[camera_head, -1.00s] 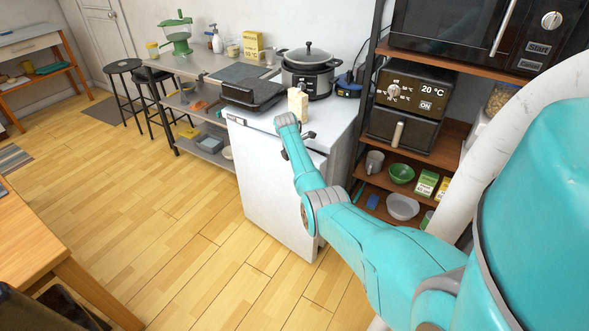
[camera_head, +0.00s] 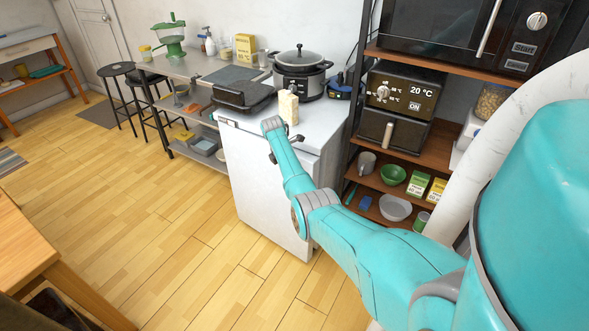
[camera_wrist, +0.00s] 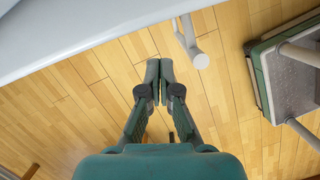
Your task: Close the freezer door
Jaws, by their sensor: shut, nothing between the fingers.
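The freezer (camera_head: 258,178) is a white, waist-high box in the middle of the head view. Its front panel faces me; I cannot tell surely how far its door stands from the body. In the wrist view, the freezer's pale edge (camera_wrist: 75,30) crosses the top left, with a light rod-like handle (camera_wrist: 190,42) sticking out from it. My gripper (camera_wrist: 166,66) is shut and empty, with its tips just below the edge and left of the handle, seemingly apart from it.
A shelf rack (camera_head: 424,150) with an oven stands close on the right. A wooden table (camera_head: 22,245) is at left. The floor (camera_head: 150,200) between is clear.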

